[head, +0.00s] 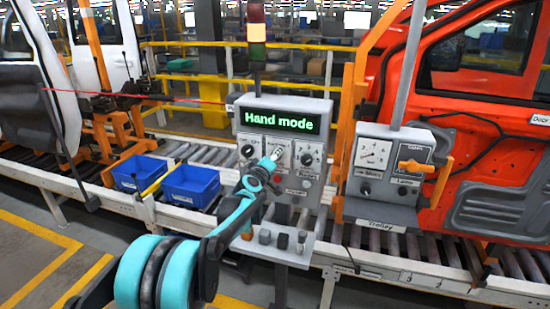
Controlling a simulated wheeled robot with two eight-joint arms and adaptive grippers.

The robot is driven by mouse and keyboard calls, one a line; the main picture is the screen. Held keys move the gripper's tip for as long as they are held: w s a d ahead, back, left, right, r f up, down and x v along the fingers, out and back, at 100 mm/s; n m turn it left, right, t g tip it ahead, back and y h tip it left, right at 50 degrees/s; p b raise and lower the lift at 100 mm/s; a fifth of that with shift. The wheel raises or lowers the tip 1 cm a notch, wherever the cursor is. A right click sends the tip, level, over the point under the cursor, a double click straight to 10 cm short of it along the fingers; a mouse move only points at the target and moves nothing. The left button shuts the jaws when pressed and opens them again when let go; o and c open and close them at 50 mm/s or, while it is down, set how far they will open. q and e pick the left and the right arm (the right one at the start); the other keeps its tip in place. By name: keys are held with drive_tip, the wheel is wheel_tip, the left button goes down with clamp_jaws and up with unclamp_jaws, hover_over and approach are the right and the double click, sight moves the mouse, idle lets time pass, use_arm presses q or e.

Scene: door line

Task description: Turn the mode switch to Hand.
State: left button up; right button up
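A grey control panel (312,106) stands on a post in the middle of the head view. Its display (283,121) reads "Hand mode" in green. Below it is a row of knobs: a left dark knob (247,151), a right dark knob (306,159), and a middle one mostly covered by my gripper. My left gripper (275,156) has its pale fingertips at this middle control, which may be the mode switch. Its grip and the knob's pointer are too small to make out. My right gripper is out of view.
A grey trolley box (385,165) with a gauge and an orange handle hangs right of the panel, before an orange-red car door (490,110). Two blue bins (190,186) sit left on the roller conveyor. A small shelf with dark buttons (265,237) juts out below the panel.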

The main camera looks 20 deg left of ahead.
use_arm(q)
drive_tip(key=shift+d+f, duration=0.1)
drive_tip(key=o, duration=1.2)
drive_tip(key=shift+c, duration=0.2)
drive_tip(key=s+r, duration=0.1)
drive_tip(key=s, duration=1.1)
drive_tip(key=shift+a+r, duration=0.2)
drive_tip(key=shift+a, duration=0.15)
drive_tip(key=s+d+f+m+g+h+b, duration=0.1)
drive_tip(key=s+d+f+m+g+b, duration=0.3)
drive_tip(key=s+f, duration=0.45)
drive_tip(key=s+d+f+m+g+h+b, duration=0.15)
drive_tip(key=s+d+f+m+b, duration=0.35)
drive_tip(key=s, duration=0.6)
drive_tip(key=s+a+f+m+g+y+b, duration=0.2)
drive_tip(key=s+f+g+y+b, duration=0.1)
drive_tip(key=s+f, duration=1.1)
drive_tip(key=s+g, duration=0.1)
drive_tip(key=s, duration=0.2)
drive_tip(key=shift+a+f, duration=0.2)
drive_tip(key=shift+f, duration=0.2)
